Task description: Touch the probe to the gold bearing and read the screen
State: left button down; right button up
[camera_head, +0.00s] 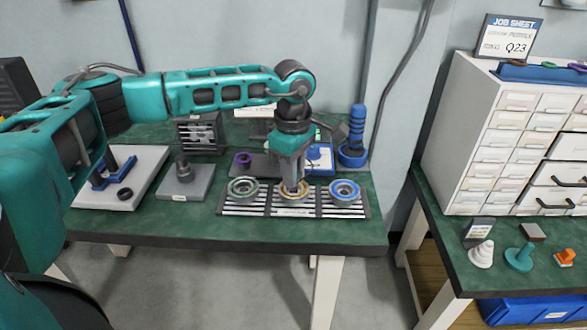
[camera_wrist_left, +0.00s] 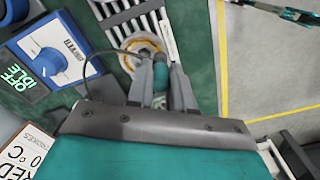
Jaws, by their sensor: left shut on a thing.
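The gold bearing (camera_head: 294,189) lies in the middle of the slatted rack (camera_head: 268,208), between a greenish ring (camera_head: 242,189) and a blue ring (camera_head: 344,191). My left gripper (camera_head: 291,182) points down over it, shut on the probe (camera_wrist_left: 160,76), a teal-and-grey piece with a dark cable. In the left wrist view the probe's lower end is over the gold bearing (camera_wrist_left: 146,46); I cannot tell whether they touch. The screen (camera_wrist_left: 20,74) reads "OFF IDLE" in green, beside a blue panel with a knob (camera_wrist_left: 50,61).
A blue stand (camera_head: 354,145) is behind the rack at right. A grey block (camera_head: 186,182) and a white plate (camera_head: 98,192) with blue parts lie left. The green table's front strip is clear. A white drawer cabinet (camera_head: 478,147) stands on the right table, with a job sheet "Q23" (camera_head: 508,38) on top.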

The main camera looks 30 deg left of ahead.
pick_arm(q)
jog(key=shift+f+b, duration=0.55)
jog(key=shift+f, duration=0.2)
dwell(0.4)
dwell(2.4)
jog(key=c, duration=0.9)
grip_release()
jog(key=shift+r+p, duration=2.6)
jog(key=shift+r, duration=1)
jog(key=shift+f, duration=0.1)
